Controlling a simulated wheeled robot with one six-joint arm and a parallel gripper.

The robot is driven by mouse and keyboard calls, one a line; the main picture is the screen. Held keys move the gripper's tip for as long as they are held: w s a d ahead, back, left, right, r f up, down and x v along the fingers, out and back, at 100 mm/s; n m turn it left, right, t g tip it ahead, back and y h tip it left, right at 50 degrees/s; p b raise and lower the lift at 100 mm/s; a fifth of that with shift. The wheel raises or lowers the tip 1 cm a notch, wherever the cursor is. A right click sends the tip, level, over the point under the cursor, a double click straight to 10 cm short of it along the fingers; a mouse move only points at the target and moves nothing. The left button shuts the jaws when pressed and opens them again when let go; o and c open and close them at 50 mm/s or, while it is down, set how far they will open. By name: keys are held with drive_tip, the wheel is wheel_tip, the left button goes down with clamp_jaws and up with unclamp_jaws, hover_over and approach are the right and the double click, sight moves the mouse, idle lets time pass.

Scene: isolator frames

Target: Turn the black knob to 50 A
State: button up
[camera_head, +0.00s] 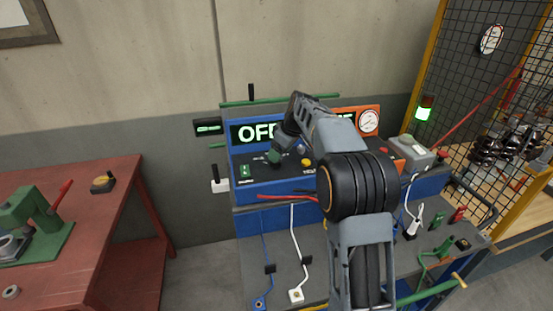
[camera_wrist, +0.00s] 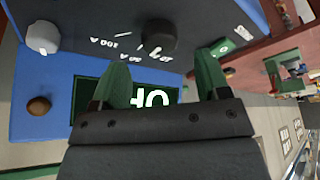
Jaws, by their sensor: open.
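The black knob (camera_wrist: 156,36) sits on the dark sloping face of a blue panel in the wrist view, which is turned upside down. White marks beside it include "50 A" (camera_wrist: 126,68) and "100 A" (camera_wrist: 107,43). My gripper (camera_wrist: 163,72) is open, with its two green fingers apart on either side of the space before the knob and nothing between them. In the head view my gripper (camera_head: 275,157) hangs over the blue panel (camera_head: 272,186), left of the yellow button. The knob cannot be made out there. Its pointer setting is unclear.
A lit display (camera_head: 255,133) starting "OF" is partly covered by my arm. A gauge (camera_head: 369,121) is right. Cables cross the bench below; a red table (camera_head: 105,215) stands left.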

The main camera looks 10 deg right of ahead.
drive_tip(key=v, duration=0.9)
drive_tip(key=shift+d+r, duration=0.1)
drive_tip(key=shift+r, duration=0.05)
drive_tip(key=s+f+m+h, duration=0.1)
drive_tip(key=s+f+m, duration=0.3)
drive_tip(key=f+m, duration=0.25)
drive_tip(key=s+a+f+m+h, duration=0.1)
drive_tip(key=s+a+f, duration=0.1)
drive_tip(key=s, duration=1)
drive_tip(key=s+a+f+m+h, duration=0.1)
drive_tip(key=s+f, duration=0.3)
drive_tip(key=s, duration=0.9)
drive_tip(key=shift+a+f+t, duration=0.15)
drive_tip(key=shift+a+t, duration=0.25)
drive_tip(key=shift+a, duration=0.2)
